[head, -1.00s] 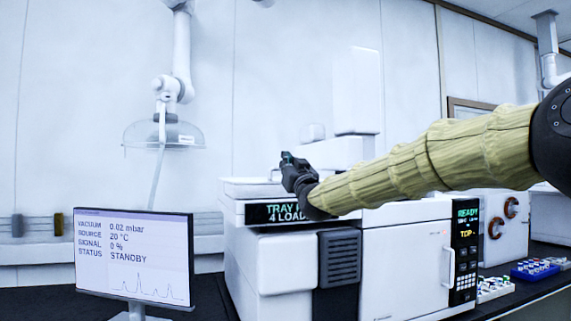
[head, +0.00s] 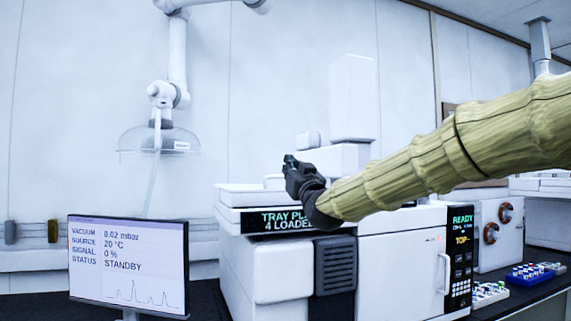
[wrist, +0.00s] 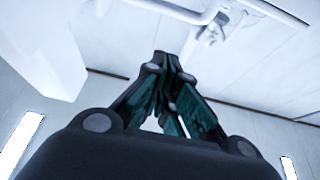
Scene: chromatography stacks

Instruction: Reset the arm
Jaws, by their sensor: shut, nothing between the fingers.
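My gripper (head: 290,162) is at the end of my arm, which is wrapped in a yellow-green sleeve and reaches in from the right in the head view. It is raised in front of the white instrument stack, just above the display that reads "TRAY" and "4 LOADED". In the wrist view the dark fingers with green inner pads (wrist: 166,62) come together at the tips, with nothing between them. Part of the display text is hidden behind my wrist.
A monitor (head: 128,262) showing STANDBY stands at the lower left. The white instrument (head: 398,272) with a READY panel (head: 461,238) is below my arm. Vial racks (head: 528,274) are at the right. An extraction hood (head: 158,138) hangs at the left. The wall space above is open.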

